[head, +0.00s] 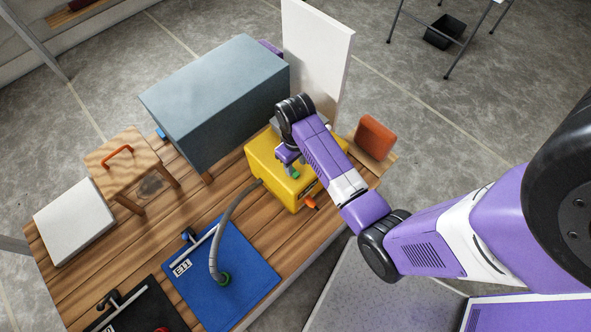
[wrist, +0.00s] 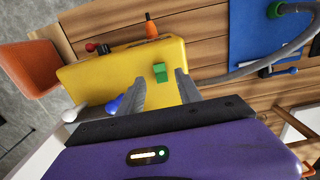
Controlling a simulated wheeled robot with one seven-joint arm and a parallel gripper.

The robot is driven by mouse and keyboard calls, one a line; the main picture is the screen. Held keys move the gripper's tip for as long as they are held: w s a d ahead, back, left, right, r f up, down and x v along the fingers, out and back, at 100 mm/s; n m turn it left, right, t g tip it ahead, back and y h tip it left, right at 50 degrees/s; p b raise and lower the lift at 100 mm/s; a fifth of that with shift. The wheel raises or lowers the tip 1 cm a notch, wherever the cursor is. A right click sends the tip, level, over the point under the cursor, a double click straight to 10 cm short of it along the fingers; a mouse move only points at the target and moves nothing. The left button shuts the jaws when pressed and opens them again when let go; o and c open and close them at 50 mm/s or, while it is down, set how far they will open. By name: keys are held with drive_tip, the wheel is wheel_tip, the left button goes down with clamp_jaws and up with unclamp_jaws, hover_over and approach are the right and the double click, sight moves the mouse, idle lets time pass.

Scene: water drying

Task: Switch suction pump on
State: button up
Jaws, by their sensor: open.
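The yellow suction pump (head: 262,160) stands on the wooden table with a grey hose (head: 222,225) running from it. It also fills the middle of the wrist view (wrist: 95,72). A small green switch (wrist: 160,73) sits on its top face. My gripper (wrist: 161,80) is open and empty over the pump, with the green switch between its fingertips in the picture. I cannot tell whether a finger touches it. In the head view, my wrist partly hides the pump and my gripper (head: 288,160).
An orange knob (head: 309,203) sticks out from the pump's front. Red (wrist: 91,47), blue (wrist: 113,105) and white (wrist: 70,115) knobs are near the pump. A grey box (head: 205,95), a white panel (head: 318,50) and an orange block (head: 375,137) stand close. A blue mat (head: 240,285) lies in front.

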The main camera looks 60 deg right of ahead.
sight(295, 174)
wheel_tip(295, 174, down, 5)
drive_tip(key=shift+r, duration=0.1)
idle(0.3)
clamp_jaws()
